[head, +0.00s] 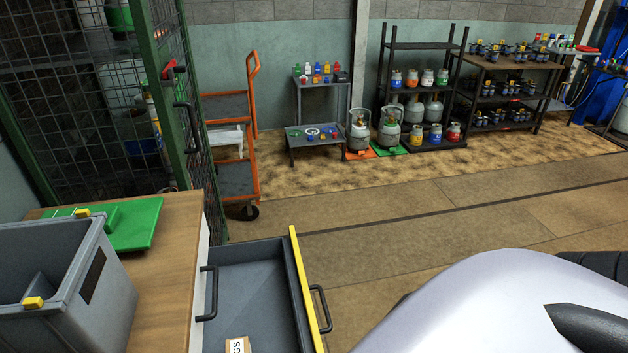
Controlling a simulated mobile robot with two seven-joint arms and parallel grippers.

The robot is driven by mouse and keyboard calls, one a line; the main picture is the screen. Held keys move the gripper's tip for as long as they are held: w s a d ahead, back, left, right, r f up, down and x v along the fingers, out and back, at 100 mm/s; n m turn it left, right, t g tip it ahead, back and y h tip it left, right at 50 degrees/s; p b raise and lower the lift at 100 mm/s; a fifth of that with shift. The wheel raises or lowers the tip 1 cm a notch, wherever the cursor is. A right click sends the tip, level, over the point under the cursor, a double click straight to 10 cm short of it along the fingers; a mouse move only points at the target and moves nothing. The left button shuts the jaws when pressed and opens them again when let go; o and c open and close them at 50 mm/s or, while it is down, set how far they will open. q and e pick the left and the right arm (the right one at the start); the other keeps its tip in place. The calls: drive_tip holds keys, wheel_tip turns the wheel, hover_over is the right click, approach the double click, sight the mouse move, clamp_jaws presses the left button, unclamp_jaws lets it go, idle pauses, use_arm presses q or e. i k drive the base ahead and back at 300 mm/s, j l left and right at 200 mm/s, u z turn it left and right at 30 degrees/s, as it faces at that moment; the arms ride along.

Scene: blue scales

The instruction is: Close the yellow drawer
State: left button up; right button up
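The yellow drawer (305,290) is pulled out from the right side of the wooden-topped cabinet (168,280). Its front panel has a yellow top edge and a black handle (321,308) on its outer face. The drawer's inside is grey and mostly bare, with a small tan item or label (237,346) lettered "GS" at the bottom edge of the view. The near end of the drawer is cut off by the frame.
A grey bin (60,290) and a green board (130,222) sit on the cabinet top. A second black handle (208,293) shows at the cabinet's white side. A green mesh cage (180,110) and orange trolley (250,150) stand behind.

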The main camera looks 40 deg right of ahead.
sight(264, 294)
drive_tip(key=k+l+z, duration=0.1)
drive_tip(key=l+z, duration=0.15)
drive_tip(key=l, duration=0.35)
drive_tip(key=l+z, duration=0.3)
drive_tip(key=l, duration=0.3)
drive_tip(key=l+u, duration=0.15)
drive_tip(key=u, duration=0.15)
drive_tip(key=i+l+u, duration=0.1)
drive_tip(key=u, duration=0.25)
drive_tip(key=l, duration=0.05)
